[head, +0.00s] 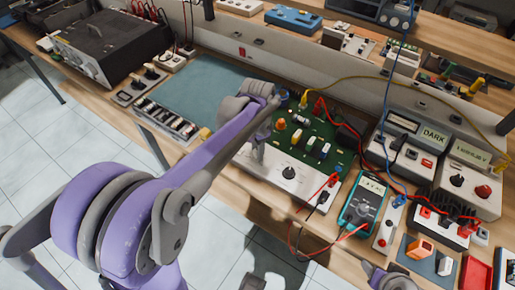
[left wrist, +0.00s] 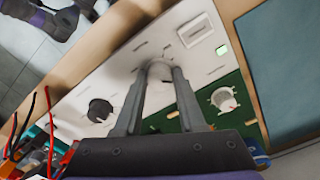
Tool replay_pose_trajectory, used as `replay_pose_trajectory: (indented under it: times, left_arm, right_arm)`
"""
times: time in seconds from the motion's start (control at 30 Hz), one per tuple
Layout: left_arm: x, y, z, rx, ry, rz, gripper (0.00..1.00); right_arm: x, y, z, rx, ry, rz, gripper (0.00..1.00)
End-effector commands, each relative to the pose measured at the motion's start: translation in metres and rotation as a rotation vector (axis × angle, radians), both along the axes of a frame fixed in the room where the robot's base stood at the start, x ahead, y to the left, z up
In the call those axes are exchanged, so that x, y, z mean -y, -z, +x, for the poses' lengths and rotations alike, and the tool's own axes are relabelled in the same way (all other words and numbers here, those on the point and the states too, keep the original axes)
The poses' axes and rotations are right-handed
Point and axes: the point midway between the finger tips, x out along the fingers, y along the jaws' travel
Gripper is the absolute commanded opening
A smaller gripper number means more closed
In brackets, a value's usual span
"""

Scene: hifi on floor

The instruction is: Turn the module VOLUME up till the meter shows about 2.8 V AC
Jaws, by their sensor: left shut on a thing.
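The module has a green circuit board (head: 325,135) and a white front panel (head: 305,190) on the bench. My left gripper (head: 259,152) reaches down to the left part of this panel. In the left wrist view its two fingers (left wrist: 158,80) are shut on a pale round knob (left wrist: 159,68), mostly hidden between them. A black knob (left wrist: 100,110) stands apart on the same panel, and also shows in the head view (head: 289,172). The teal meter (head: 362,207) lies right of the module; its lit display is too small to read surely. Part of my right gripper (head: 388,278) shows at the bottom edge.
Red leads (head: 325,190) run between module and meter. Grey instruments (head: 470,165) with yellow and blue cables stand at the right. A teal mat (head: 215,88) left of the module is clear. A white rocker switch (left wrist: 195,30) is near the gripped knob.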

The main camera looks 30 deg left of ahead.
Motion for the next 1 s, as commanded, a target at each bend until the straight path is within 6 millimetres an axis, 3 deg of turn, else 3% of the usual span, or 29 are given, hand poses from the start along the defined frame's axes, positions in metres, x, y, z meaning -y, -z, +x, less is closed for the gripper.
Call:
replay_pose_trajectory:
  times: [0.4, 1.0]
  left_arm:
    - [-0.0003, -0.0005, 0.0007, 0.001, 0.208, 0.0, 0.0]
    - [-0.0003, -0.0005, 0.0007, 0.001, 0.244, 0.0, 0.0]
  right_arm:
    - [0.0, -0.0005, 0.0001, 0.0, 0.0, 0.0, 0.63]
    - [0.0, -0.0005, 0.0001, 0.0, 0.0, 0.0, 0.63]
